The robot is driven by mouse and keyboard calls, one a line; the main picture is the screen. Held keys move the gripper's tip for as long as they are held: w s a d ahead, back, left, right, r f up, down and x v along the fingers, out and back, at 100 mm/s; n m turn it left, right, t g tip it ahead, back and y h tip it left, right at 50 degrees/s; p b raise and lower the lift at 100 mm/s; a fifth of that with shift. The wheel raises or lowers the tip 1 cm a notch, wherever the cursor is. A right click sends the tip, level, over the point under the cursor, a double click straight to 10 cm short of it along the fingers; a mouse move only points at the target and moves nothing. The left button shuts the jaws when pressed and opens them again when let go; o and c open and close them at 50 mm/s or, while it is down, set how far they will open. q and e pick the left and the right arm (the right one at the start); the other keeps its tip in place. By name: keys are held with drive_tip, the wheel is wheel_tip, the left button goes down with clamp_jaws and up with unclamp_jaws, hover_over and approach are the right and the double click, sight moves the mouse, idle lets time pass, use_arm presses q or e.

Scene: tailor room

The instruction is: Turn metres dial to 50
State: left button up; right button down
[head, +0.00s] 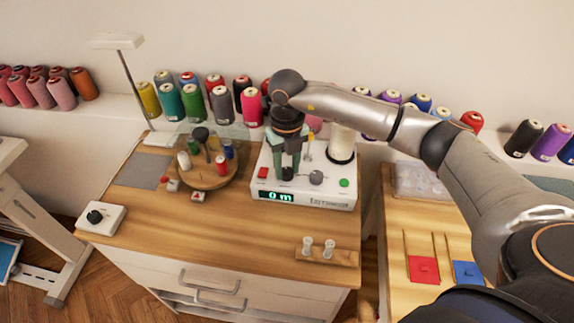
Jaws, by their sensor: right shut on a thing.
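The white winding machine (305,200) stands at the back right of the wooden cabinet top. Its green display (276,196) reads "0 m". A black dial (287,174) sits on its top, just behind the display; I take it as the metres dial. My right gripper (287,167) points down from above with its two greenish fingers on both sides of this dial, shut on it. The fingers hide part of the dial, and I cannot read any scale. My left gripper is not in view.
A grey round knob (316,177), a red button (263,172) and a green button (344,183) are close by on the machine. A cream thread cone (341,143) stands behind. A round wooden spool stand (208,178) is to the left. The cabinet's front middle is clear.

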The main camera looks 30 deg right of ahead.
sight(287, 171)
idle(0.3)
drive_tip(key=c, duration=0.5)
unclamp_jaws()
wheel_tip(287, 171, up, 13)
drive_tip(key=shift+f+b, duration=0.2)
drive_tip(key=shift+b, duration=0.1)
drive_tip(key=shift+f, duration=0.1)
